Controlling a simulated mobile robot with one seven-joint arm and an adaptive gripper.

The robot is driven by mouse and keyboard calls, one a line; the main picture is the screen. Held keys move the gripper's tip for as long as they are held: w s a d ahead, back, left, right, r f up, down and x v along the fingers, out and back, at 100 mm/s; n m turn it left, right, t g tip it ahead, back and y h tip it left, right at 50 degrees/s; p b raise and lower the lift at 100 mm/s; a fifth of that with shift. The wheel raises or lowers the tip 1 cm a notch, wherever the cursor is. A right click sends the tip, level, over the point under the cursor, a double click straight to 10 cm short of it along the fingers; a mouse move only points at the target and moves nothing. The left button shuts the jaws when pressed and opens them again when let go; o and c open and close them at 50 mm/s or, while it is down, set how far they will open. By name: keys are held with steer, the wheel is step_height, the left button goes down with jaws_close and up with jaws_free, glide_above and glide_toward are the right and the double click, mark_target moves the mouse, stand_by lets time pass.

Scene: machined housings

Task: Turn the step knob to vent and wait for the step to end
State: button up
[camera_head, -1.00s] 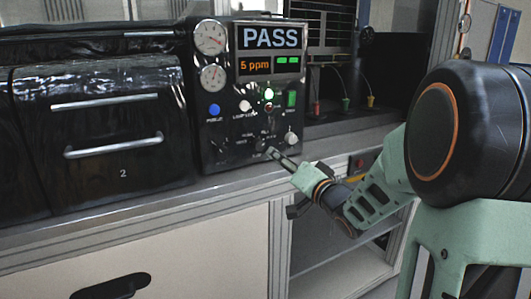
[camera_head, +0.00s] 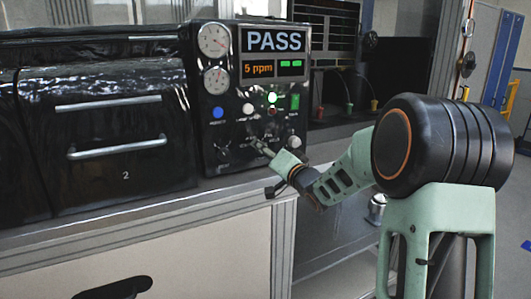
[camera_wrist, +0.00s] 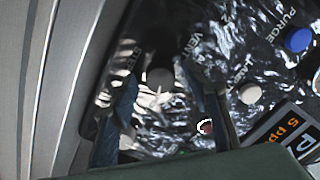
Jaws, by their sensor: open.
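The black control panel (camera_head: 207,135) stands upright on the bench, with PASS on its display (camera_head: 273,40) and 5 ppm below. My gripper (camera_head: 257,143) is at the lower middle of the panel. The knob's pointing direction cannot be told. In the head view my gripper hides it.
A blue button (camera_head: 218,112) marked PURGE and a white button (camera_head: 248,109) sit above. A green light (camera_head: 272,98) is lit. Two gauges (camera_head: 214,40) are at upper left. A dark drawer cabinet (camera_head: 110,115) stands left. The bench edge runs below the panel.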

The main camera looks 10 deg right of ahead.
steer(key=shift+c, duration=0.2)
steer(key=c, duration=1.1)
